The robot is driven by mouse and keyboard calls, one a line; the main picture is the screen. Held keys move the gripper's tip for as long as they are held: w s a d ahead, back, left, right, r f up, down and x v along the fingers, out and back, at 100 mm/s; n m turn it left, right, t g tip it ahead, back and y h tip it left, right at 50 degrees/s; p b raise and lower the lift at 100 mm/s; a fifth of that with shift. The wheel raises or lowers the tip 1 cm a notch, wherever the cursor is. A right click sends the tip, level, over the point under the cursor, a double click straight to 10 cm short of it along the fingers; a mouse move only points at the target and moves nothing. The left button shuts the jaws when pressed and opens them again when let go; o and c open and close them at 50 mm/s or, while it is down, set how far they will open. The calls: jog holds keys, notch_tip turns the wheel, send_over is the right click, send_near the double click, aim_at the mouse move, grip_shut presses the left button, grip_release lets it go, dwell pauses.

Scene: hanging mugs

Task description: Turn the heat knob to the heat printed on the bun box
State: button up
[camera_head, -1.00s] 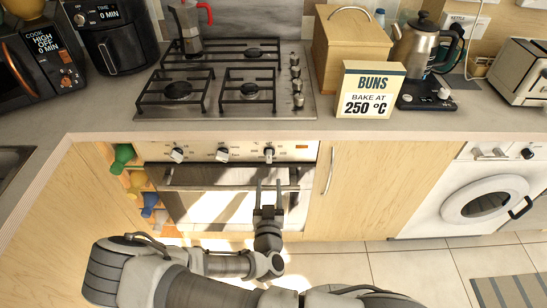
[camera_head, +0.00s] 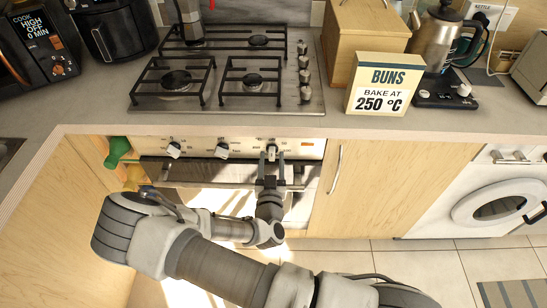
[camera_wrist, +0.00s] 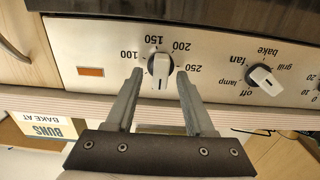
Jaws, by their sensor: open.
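The bun box (camera_head: 379,87) stands on the counter right of the hob and reads "BUNS, BAKE AT 250 °C". It also shows upside down in the wrist view (camera_wrist: 44,125). The heat knob (camera_wrist: 160,68) is white, at the right of the oven panel in the head view (camera_head: 271,152). Its dial shows 100, 150, 200 and 250, upside down in the wrist view. Its dark line points down in that view, away from the 150 side. My gripper (camera_wrist: 160,73) is open, its fingertips on either side of the knob; contact cannot be told.
The mode knob (camera_wrist: 264,78), marked off, lamp, fan, bake and grill, sits beside the heat knob. Another knob (camera_head: 173,150) is at the panel's left. The oven handle (camera_head: 200,172) runs below the panel, and the counter edge lies above. Hob knobs (camera_head: 304,77) are on top.

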grip_shut()
